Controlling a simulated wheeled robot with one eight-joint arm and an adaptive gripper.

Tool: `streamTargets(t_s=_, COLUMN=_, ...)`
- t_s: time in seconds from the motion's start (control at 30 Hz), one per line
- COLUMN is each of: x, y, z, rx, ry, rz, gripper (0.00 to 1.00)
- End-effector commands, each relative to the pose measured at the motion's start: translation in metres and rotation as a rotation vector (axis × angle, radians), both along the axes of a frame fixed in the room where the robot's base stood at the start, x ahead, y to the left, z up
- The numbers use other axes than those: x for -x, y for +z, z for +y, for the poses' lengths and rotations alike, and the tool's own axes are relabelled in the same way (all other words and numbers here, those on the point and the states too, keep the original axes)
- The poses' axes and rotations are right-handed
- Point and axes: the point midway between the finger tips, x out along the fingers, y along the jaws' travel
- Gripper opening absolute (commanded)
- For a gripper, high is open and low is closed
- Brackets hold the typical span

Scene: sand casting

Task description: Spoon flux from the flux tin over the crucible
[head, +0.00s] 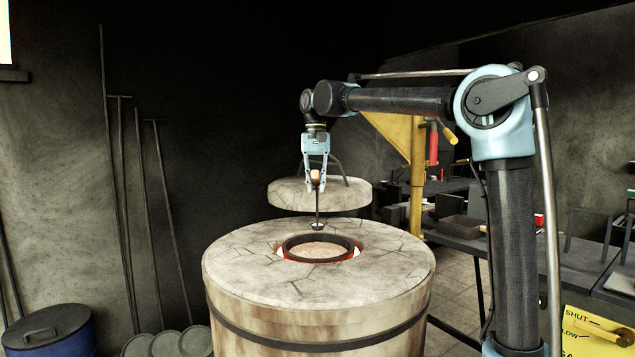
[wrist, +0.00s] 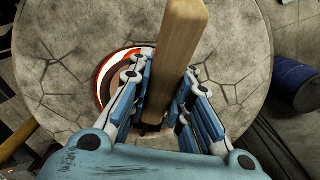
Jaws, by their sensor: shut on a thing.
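My gripper (head: 316,184) is shut on the spoon's wooden handle (head: 316,175). In the wrist view, the pale wooden handle (wrist: 187,50) stands between my gripper's fingers (wrist: 165,115). The spoon's thin dark shaft hangs nearly upright, with its small bowl (head: 318,226) at the bottom. In the head view the bowl appears just above the crucible's back rim. Its contents cannot be made out. The crucible (head: 319,249) sits in the furnace opening with a dark rim and a dull brownish inside. In the wrist view, my gripper and the handle hide most of it. I cannot identify the flux tin.
The round stone-topped furnace (head: 235,262) has a glowing ring (wrist: 108,78) around the crucible. Its lid (head: 285,194) is raised behind my gripper. A dark workbench (head: 460,226) with boxes stands right, a blue drum (head: 60,335) lower left. Long rods (head: 125,190) lean on the wall.

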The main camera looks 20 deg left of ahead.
Motion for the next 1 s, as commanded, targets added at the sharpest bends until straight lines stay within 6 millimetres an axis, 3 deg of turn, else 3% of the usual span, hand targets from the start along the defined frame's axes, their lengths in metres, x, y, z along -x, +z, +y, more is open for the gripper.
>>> streamTargets(t_s=0.3, x=-0.002, y=-0.026, z=-0.003, rx=0.000, ry=-0.004, rz=0.000, gripper=0.00)
streamTargets(t_s=1.0, x=-0.016, y=-0.039, z=-0.059, rx=-0.299, ry=-0.040, rz=0.079, gripper=0.00)
